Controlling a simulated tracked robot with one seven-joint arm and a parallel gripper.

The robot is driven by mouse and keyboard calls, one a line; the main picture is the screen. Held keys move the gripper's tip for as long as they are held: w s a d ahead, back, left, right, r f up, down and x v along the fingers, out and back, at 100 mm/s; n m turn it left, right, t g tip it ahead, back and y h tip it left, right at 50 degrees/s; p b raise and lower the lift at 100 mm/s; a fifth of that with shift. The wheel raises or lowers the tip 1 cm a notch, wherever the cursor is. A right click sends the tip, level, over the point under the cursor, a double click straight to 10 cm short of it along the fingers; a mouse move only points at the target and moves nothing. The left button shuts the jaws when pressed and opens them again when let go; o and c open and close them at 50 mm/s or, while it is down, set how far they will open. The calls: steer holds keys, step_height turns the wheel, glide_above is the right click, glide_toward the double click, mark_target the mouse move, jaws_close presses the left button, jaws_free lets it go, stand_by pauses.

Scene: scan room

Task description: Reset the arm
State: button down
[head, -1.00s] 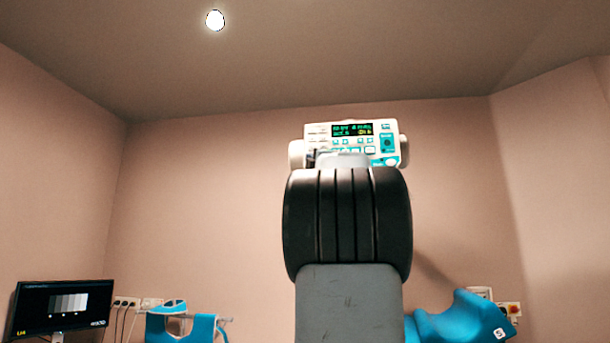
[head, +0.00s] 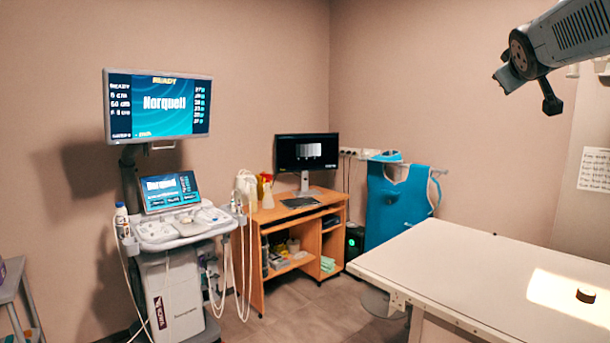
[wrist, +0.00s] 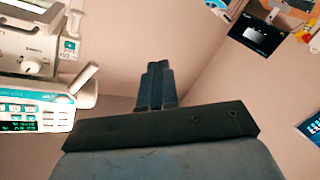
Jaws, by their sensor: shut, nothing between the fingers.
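My gripper (wrist: 157,70) shows in the wrist view, its two dark fingers together and nothing between them. It points toward the wall corner and touches nothing that I can see. In the head view my arm reaches in from the upper right, raised above the white table (head: 440,255).
An ultrasound cart (head: 175,290) with screens stands at the left, beside a wooden desk (head: 308,240) with a monitor (head: 307,152). A blue apron (head: 395,205) hangs behind the table. In the wrist view a white device with a teal panel (wrist: 35,110) is close at the left.

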steer(key=s+a+f+g+y, duration=0.2)
steer(key=s+a+f, duration=0.4)
steer(key=f, duration=0.4)
steer(key=s+a+f+m+g+y, duration=0.1)
steer(key=s+a+f+g+y, duration=0.2)
steer(key=s+a+f, duration=0.4)
steer(key=s+a+f+m+g+y, duration=0.1)
steer(key=s+a+f, duration=0.6)
steer(key=f, duration=0.8)
steer(key=a+g+y, duration=0.1)
steer(key=g, duration=0.1)
steer(key=shift+a+f+g, duration=0.15)
steer(key=shift+f+g, duration=0.05)
steer(key=shift+g, duration=0.2)
